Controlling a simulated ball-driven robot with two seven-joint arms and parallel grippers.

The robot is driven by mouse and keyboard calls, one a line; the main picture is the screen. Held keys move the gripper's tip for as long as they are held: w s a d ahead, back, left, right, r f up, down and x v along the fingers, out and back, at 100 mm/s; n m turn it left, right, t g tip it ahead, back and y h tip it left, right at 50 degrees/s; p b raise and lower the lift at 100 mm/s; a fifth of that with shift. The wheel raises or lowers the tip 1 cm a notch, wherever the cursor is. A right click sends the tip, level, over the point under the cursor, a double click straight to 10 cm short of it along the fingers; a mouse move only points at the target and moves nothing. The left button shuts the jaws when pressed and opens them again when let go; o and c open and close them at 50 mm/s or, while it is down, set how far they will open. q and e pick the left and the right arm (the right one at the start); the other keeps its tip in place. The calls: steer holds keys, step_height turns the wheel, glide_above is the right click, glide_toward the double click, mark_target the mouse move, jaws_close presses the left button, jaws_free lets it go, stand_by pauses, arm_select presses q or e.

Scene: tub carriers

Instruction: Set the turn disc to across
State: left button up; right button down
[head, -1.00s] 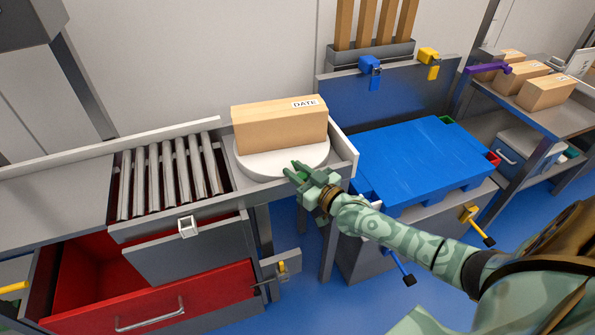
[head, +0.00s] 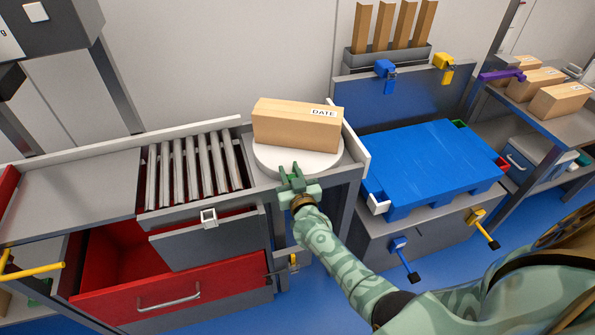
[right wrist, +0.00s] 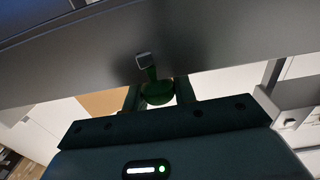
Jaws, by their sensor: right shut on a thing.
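The turn disc (head: 262,160) is a round white plate set in the grey bench, right of the rollers. A long cardboard box (head: 285,130) marked DATE lies on it, its long side running roughly left to right in the head view, right end slightly nearer me. My right gripper (head: 291,173) is at the disc's front edge, a little left of its middle. In the right wrist view my right gripper (right wrist: 158,100) is shut on a green knob (right wrist: 157,94), which has a grey-tipped stem above it. The gripper hides the knob in the head view. My left gripper is not in view.
Grey rollers (head: 195,166) lie left of the disc. Below them a red drawer (head: 180,283) stands open. A blue pallet-like platform (head: 430,160) stands to the right. A low white rail (head: 356,150) edges the bench beside the disc.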

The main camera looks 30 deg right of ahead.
steer(key=shift+w+a+f+m+h, duration=0.15)
steer(key=shift+w+a+m+h, duration=0.45)
steer(key=shift+h, duration=0.3)
steer(key=shift+g, duration=0.3)
steer(key=c, duration=1.1)
jaws_free()
steer(key=shift+c, duration=0.2)
steer(key=shift+s, duration=0.15)
